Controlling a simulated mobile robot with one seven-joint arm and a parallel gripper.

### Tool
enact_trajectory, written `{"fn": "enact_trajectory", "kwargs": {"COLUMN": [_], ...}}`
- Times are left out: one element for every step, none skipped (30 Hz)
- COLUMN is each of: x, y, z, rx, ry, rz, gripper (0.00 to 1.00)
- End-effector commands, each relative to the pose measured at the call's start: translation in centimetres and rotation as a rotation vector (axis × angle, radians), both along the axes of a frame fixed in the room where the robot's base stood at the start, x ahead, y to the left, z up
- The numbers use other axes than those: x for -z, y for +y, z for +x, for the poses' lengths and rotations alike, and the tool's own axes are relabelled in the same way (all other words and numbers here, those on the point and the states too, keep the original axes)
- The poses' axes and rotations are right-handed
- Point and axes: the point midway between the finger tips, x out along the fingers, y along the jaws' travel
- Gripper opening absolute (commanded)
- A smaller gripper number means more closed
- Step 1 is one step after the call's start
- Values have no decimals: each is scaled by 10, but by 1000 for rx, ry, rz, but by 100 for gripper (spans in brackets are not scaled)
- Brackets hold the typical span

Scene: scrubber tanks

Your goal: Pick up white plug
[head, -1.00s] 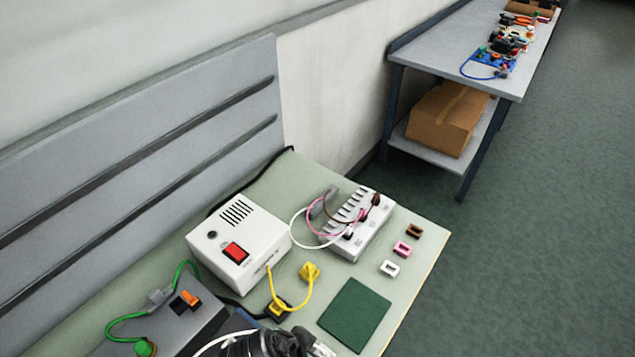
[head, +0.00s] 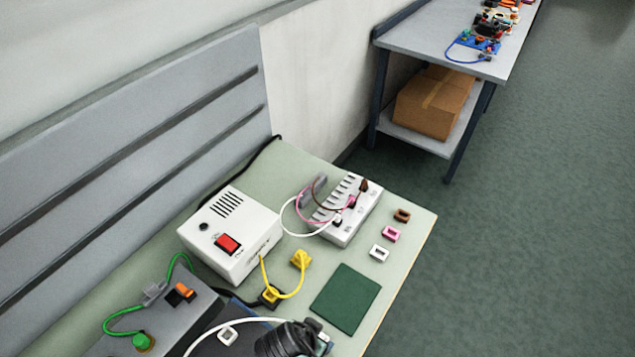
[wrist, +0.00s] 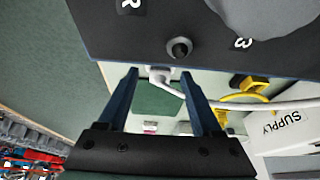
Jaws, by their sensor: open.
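A white plug (wrist: 160,74) on a white cable shows in the wrist view at the edge of a dark panel (wrist: 130,38). It appears between the fingertips of my gripper (wrist: 158,76), which is open, with its dark blue fingers apart; contact cannot be told. In the head view my dark wrist (head: 284,340) is at the bottom centre and hides most of the gripper and the plug. The white cable (head: 240,321) arches to it from the lower left.
A white box with a red switch (head: 228,243), a yellow cable (head: 299,290) and a power strip (head: 347,212) stand nearby. A green mat (head: 346,299) lies to the right, with brown, pink and white (head: 379,254) blocks behind it. A shelf table (head: 425,45) stands at the back.

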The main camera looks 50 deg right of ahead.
Motion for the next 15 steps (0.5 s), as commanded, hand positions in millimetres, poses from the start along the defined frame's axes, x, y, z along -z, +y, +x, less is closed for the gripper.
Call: {"fn": "enact_trajectory", "kwargs": {"x": [2, 2, 3, 3, 3, 3, 3, 3, 3, 3, 3, 3, 3, 3, 3], "y": [-1, -1, -2, -2, -2, -1, -1, -1, -1, -1, -1, -1, -1, -1, -1], "z": [0, 0, 0, 0, 0, 0, 0, 0, 0, 0, 0, 0, 0, 0, 0], "rx": [1, 1, 1, 1, 1, 1, 1, 1, 1, 1, 1, 1, 1, 0, 0], "ry": [1, 0, -1, -1, -1, -1, -1, -1, -1, -1, -1, -1, 0, 0, 0], "rz": [0, 0, 0, 0, 0, 0, 0, 0, 0, 0, 0, 0, 0, 0, 0], "gripper": [66, 66, 66, 66, 66, 66, 66, 66, 61, 55, 50, 43, 37, 32, 25]}}
